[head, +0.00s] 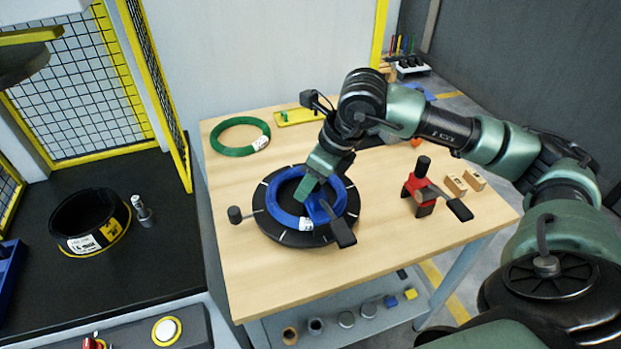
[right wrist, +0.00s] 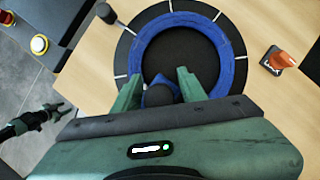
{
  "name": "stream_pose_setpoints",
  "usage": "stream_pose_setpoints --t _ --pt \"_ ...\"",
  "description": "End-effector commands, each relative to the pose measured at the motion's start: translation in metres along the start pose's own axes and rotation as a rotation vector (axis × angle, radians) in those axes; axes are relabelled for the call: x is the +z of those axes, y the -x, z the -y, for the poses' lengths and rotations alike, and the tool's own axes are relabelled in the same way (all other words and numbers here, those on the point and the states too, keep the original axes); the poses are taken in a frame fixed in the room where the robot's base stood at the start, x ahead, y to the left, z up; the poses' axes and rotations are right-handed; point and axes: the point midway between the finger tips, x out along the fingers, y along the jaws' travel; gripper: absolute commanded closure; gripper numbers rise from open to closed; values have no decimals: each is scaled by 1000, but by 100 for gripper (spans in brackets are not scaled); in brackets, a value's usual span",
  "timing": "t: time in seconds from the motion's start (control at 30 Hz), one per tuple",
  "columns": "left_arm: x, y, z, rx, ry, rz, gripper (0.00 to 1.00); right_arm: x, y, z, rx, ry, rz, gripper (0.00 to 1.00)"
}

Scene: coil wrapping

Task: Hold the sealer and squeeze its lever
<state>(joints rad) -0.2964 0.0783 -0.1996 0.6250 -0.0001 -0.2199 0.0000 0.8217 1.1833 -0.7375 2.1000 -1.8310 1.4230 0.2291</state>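A blue tool (head: 322,209) with a black lever (head: 342,233) stands at the front part of the blue coil (head: 277,203), which lies on the black turntable (head: 268,226). I take the blue tool to be the sealer. My right gripper (head: 309,187) comes down on it from above and hides its upper part.
A red tool (head: 418,188) with a black lever stands right of the turntable, near small wooden blocks (head: 455,186). A green coil (head: 240,136) and a yellow tray (head: 295,117) lie at the back. The front left tabletop is bare.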

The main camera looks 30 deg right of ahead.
Motion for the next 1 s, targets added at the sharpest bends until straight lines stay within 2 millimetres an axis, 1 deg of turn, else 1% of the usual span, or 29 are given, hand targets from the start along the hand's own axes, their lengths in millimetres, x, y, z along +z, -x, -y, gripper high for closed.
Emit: stream_pose_setpoints --t 0.03,0.07,0.1,0.13,0.47,1.0 --pt "1 0 -1 1 0 1 51 0 0 0 0 0 0 76" --pt "1 0 -1 1 0 1 51 0 0 0 0 0 0 84" --pt "1 0 -1 1 0 2 51 0 0 0 0 0 0 95" --pt "2 0 -1 1 0 3 51 0 0 0 0 0 -1 100" --pt "6 0 -1 1 0 9 51 -1 0 0 2 -1 -4 100" --pt "7 0 0 0 -1 10 51 -2 -1 -1 4 -2 -8 100"
